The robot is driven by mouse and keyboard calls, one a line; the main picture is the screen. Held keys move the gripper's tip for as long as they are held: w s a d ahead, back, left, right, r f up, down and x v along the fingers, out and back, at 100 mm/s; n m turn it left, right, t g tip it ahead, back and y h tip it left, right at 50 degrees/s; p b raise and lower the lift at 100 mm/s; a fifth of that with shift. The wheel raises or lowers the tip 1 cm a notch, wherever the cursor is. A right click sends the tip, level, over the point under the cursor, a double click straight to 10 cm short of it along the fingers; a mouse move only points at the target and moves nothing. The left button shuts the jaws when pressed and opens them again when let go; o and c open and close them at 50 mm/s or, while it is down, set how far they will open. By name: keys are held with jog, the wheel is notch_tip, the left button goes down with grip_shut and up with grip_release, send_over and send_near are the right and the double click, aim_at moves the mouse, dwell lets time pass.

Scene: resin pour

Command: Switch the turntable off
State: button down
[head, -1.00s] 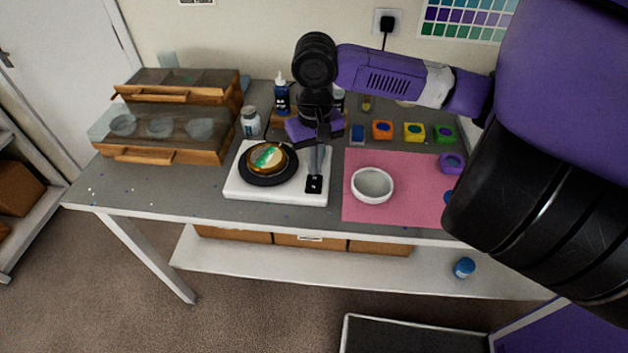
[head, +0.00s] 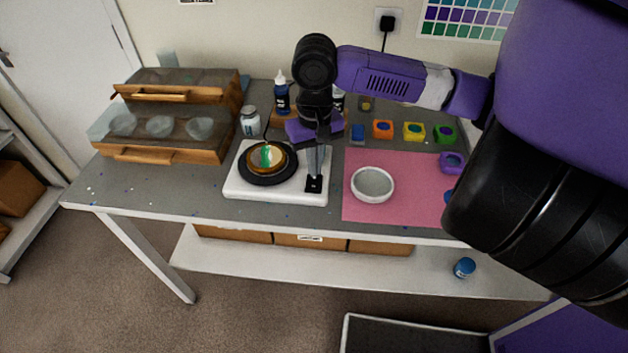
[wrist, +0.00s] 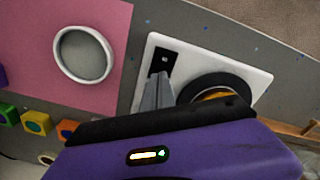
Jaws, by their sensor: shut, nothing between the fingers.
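The turntable (head: 237,187) is a white square base with a black round platter (head: 247,178) on the grey table. A round piece with brown, green and white resin (head: 267,158) lies on the platter. A small black switch panel with a white mark (head: 314,185) is at the base's right front corner; it also shows in the wrist view (wrist: 168,57). My gripper (head: 316,173) is shut and empty, pointing down over the base just behind the panel. In the wrist view my fingertips (wrist: 159,76) are right at the panel's edge. I cannot tell whether they touch it.
A white bowl (head: 373,185) stands on the pink mat (head: 410,206) to the right. Several coloured pots, such as the orange one (head: 382,129), stand behind it. A wooden case with clear lids (head: 160,125) is at the left. Bottles (head: 282,97) stand behind the turntable.

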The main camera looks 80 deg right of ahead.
jog(key=shift+f+b, duration=0.45)
jog(key=shift+f, duration=0.25)
dwell(0.3)
jog(key=shift+r, duration=0.15)
notch_tip(320, 180, up, 7)
jog(key=p, duration=0.6)
jog(key=shift+p, duration=0.35)
dwell(0.4)
